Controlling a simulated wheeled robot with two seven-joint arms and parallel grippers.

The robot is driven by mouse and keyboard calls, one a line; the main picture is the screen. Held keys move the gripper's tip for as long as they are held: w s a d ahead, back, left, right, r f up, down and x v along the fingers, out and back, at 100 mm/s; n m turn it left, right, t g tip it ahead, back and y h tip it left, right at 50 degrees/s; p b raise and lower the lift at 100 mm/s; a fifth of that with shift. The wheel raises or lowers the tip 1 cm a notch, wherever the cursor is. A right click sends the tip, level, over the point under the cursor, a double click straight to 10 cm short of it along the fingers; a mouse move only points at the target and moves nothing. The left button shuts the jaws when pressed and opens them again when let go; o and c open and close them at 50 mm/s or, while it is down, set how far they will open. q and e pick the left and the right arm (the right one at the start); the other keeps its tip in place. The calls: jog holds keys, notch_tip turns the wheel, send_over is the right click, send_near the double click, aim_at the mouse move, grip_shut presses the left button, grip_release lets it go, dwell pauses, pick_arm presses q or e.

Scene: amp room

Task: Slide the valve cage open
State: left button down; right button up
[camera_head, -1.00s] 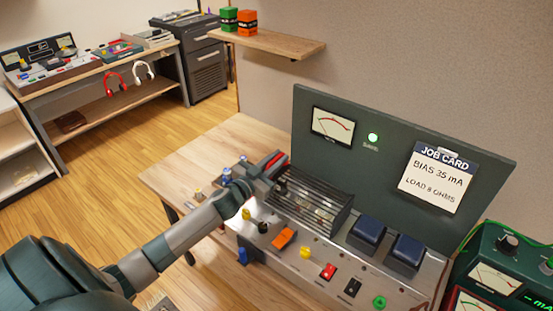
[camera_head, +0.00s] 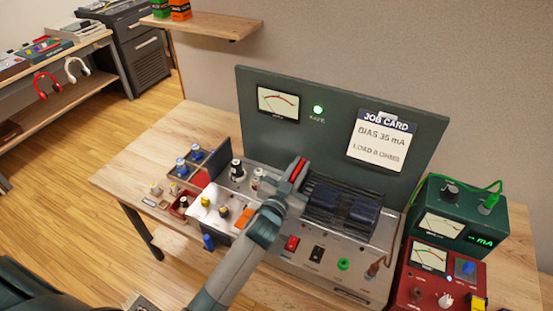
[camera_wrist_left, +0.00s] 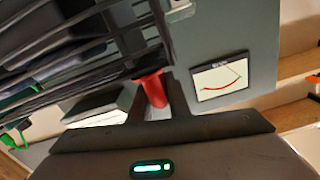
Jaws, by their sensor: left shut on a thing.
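The valve cage (camera_head: 338,192) is a dark slatted cover on top of the amplifier (camera_head: 290,256), toward its right side around the two dark blue blocks (camera_head: 362,213). Its red handle (camera_head: 299,169) is at its left end. My left gripper (camera_head: 292,187) is shut on this handle. In the left wrist view the red handle (camera_wrist_left: 153,90) stands between the fingers, with the cage bars (camera_wrist_left: 70,45) at the upper left. Two valves (camera_head: 237,169) (camera_head: 258,178) stand uncovered left of the gripper. My right gripper is not in view.
The dark back panel (camera_head: 340,122) with a meter (camera_head: 278,102) and a job card (camera_head: 382,143) rises behind. Green and red test instruments (camera_head: 458,215) stand close on the right. A divided parts tray (camera_head: 183,204) lies left of the amplifier.

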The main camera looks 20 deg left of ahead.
aim_at(308, 184)
pick_arm(q)
jog(key=shift+s+d, duration=0.15)
jog(key=shift+d, duration=1.6)
jog(key=c, duration=1.7)
grip_release()
jog(key=shift+s, duration=0.15)
jog(key=shift+s+a+f+b, duration=0.1)
jog(key=shift+s+b, duration=0.3)
jog(key=shift+s, duration=0.25)
jog(key=shift+s+a+b, duration=0.2)
jog(key=shift+s+b, duration=0.5)
jog(key=shift+s, duration=1.9)
jog(key=shift+s+a+b, duration=0.2)
jog(key=shift+s+b, duration=0.45)
jog(key=shift+s, duration=2)
jog(key=shift+s+a+b, duration=0.2)
jog(key=shift+s+b, duration=0.5)
jog(key=shift+s, duration=1.9)
